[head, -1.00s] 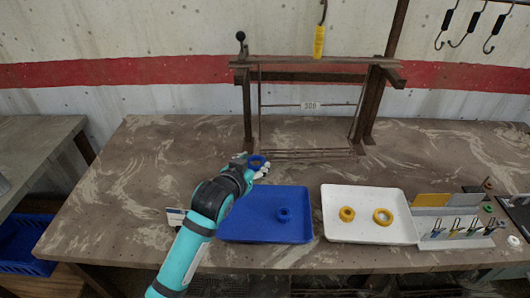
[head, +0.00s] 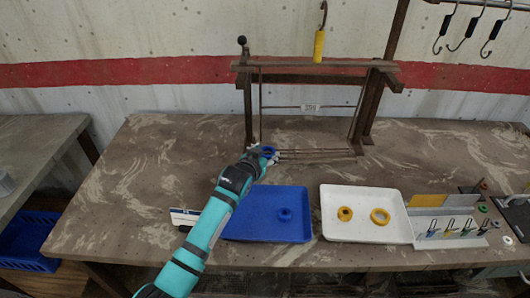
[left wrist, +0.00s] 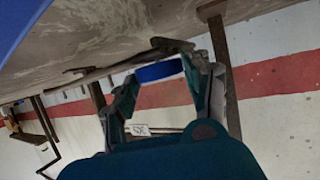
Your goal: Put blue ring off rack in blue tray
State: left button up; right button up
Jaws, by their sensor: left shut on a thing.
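My left gripper (head: 269,155) is shut on a blue ring (head: 267,150), just behind the blue tray and near the left post of the rack. In the left wrist view the held blue ring (left wrist: 160,71) shows as a band between the two fingers. The blue tray (head: 245,228) lies flat on the table, with another small blue ring (head: 286,214) inside it. The dark metal rack (head: 315,78) stands behind, with thin rods low at its front. My right gripper is not in view.
A holder with several small tools (head: 450,229) stands farther right. A hook with a yellow grip (head: 319,45) hangs above the rack. The table left of my arm is mostly clear.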

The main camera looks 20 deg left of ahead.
pick_arm(q)
jog(key=shift+f, duration=0.1)
jog(key=shift+f, duration=0.15)
jog(key=o, duration=1.1)
jog(key=shift+o, duration=0.2)
